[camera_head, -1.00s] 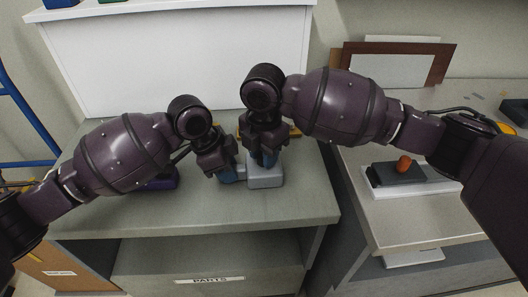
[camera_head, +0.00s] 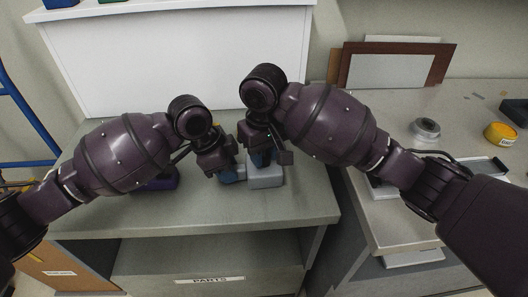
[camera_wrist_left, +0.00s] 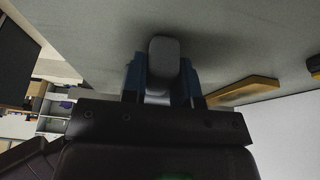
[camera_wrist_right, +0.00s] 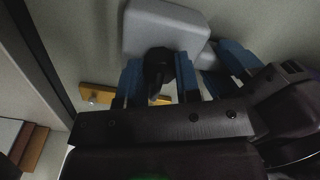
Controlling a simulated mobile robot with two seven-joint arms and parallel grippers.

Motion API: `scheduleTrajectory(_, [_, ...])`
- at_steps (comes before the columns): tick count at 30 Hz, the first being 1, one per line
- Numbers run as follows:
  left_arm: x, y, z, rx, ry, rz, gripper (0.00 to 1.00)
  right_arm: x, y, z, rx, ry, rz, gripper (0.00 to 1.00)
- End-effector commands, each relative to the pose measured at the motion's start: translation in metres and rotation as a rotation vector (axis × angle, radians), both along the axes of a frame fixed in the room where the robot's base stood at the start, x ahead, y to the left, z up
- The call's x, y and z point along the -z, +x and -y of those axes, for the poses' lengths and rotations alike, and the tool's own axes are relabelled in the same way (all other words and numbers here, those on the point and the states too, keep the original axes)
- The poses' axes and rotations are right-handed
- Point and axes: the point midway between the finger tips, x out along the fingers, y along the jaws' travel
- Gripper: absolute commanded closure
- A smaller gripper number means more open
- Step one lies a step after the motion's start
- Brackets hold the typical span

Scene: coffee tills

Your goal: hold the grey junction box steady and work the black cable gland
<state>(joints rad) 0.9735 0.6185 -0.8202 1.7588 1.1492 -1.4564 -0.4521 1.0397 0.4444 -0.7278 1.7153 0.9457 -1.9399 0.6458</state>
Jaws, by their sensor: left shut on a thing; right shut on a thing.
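The grey junction box (camera_head: 266,177) rests on the grey bench between my two grippers. My left gripper (camera_head: 232,175) is shut on the box from the left. In the left wrist view the box (camera_wrist_left: 165,65) sits between its blue fingers. My right gripper (camera_head: 262,160) is above the box and shut on the black cable gland (camera_wrist_right: 158,68), which shows in the right wrist view between the blue fingers. The gland is against the edge of the box (camera_wrist_right: 165,28) there. In the head view the right gripper and wrist hide the gland.
A yellow-brown piece (camera_wrist_right: 98,95) lies on the bench behind the box. A white panel (camera_head: 180,60) stands behind. The right bench holds a grey round part (camera_head: 426,128) and a yellow roll (camera_head: 501,134).

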Motion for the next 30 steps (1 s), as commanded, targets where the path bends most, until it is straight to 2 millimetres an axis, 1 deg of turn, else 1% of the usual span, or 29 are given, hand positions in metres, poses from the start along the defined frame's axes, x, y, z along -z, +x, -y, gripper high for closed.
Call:
scheduleTrajectory(1, [0.0, -0.0003, 0.0001, 0.001, 0.0, -0.001, 1.0, 0.0007, -0.0005, -0.0003, 0.089, 0.002, -0.002, 0.93])
scheduleTrajectory(6, [0.0, -0.0003, 0.0, 0.001, 0.0, -0.001, 1.0, 0.0007, -0.0006, -0.0003, 0.427, 0.002, -0.003, 0.93])
scheduleTrajectory(11, [-0.0001, -0.0002, -0.0001, 0.001, 0.0, -0.001, 1.0, 0.0001, 0.0003, 0.0011, 0.705, -0.002, 0.001, 0.93])
scheduleTrajectory(12, [-0.0001, -0.0002, -0.0001, 0.001, 0.0, -0.001, 1.0, 0.0001, 0.0002, 0.0011, 0.75, -0.002, 0.001, 0.68])
scheduleTrajectory(14, [-0.0001, -0.0002, -0.0001, 0.001, 0.0, 0.0, 1.0, 0.0001, 0.0003, 0.001, 0.74, -0.002, 0.001, 0.58])
scheduleTrajectory(15, [-0.0001, -0.0002, -0.0001, 0.0, 0.0, 0.0, 1.0, 0.0001, 0.0002, 0.001, 0.738, -0.002, 0.001, 0.52])
scheduleTrajectory(18, [0.0, -0.0001, -0.0002, 0.0, 0.0, 0.0, 1.0, 0.0001, 0.0, 0.0008, 0.737, -0.002, 0.001, 0.39])
scheduleTrajectory(26, [0.0, 0.0, -0.0002, 0.0, 0.0, 0.0, 1.0, -0.0006, 0.0, 0.0005, 0.734, -0.001, 0.001, 0.39])
scheduleTrajectory(30, [0.0, 0.0, -0.0002, 0.0, 0.0, 0.0, 1.0, -0.0085, 0.0008, 0.0003, 0.732, 0.001, 0.004, 0.39])
